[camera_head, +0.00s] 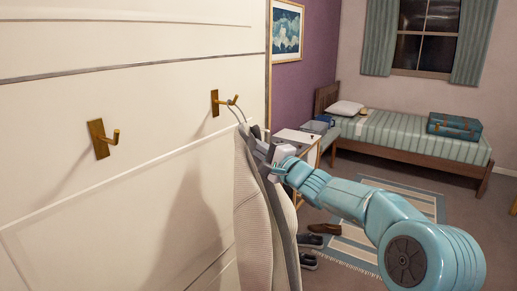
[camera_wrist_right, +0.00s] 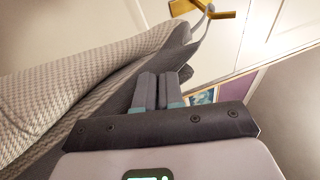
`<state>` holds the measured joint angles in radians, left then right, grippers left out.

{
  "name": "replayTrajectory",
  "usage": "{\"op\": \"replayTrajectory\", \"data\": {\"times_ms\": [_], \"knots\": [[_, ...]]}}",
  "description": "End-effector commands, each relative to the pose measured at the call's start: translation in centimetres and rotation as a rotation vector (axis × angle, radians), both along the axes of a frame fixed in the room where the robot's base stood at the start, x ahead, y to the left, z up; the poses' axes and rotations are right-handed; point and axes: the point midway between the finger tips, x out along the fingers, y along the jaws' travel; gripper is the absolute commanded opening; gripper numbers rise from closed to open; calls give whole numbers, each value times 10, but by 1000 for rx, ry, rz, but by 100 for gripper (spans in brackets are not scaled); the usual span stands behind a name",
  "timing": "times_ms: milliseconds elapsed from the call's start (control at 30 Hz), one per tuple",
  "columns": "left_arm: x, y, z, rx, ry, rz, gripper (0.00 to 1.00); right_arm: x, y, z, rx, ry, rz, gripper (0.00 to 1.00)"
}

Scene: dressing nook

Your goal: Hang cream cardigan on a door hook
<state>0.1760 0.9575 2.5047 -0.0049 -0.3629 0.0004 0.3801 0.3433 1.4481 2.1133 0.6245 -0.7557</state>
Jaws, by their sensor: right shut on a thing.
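The cream cardigan (camera_head: 252,215) hangs upright close to the white door, with a grey edge along its right side. A thin wire hanger hook (camera_head: 237,112) rises from its top. The wire meets the tip of the right brass door hook (camera_head: 219,103) in the picture; I cannot tell whether it rests over it. My right gripper (camera_head: 268,151) is shut on the upper part of the cardigan. In the right wrist view the fingers (camera_wrist_right: 161,92) are at its grey edge, with the knit (camera_wrist_right: 60,90) at left and the brass hook (camera_wrist_right: 203,8) above. My left gripper is out of view.
A second brass hook (camera_head: 103,139) on the door, further left, is bare. Behind my right arm are a white bedside cabinet (camera_head: 300,137), a striped rug (camera_head: 350,240), dark shoes (camera_head: 307,240) and a bed (camera_head: 410,136) with a teal case (camera_head: 454,126).

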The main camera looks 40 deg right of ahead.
Motion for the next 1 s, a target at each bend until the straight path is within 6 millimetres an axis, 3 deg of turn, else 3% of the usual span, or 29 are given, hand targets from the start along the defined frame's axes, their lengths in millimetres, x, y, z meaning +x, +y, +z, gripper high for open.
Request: {"op": "replayTrajectory", "data": {"times_ms": [133,233,267,1000], "knots": [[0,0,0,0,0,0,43,0,0,2,-1,-3,0,0],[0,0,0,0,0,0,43,0,0,2,-1,-3,0,33],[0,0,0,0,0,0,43,0,0,2,-1,-3,0,37],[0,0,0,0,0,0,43,0,0,1,0,-1,0,37]]}}
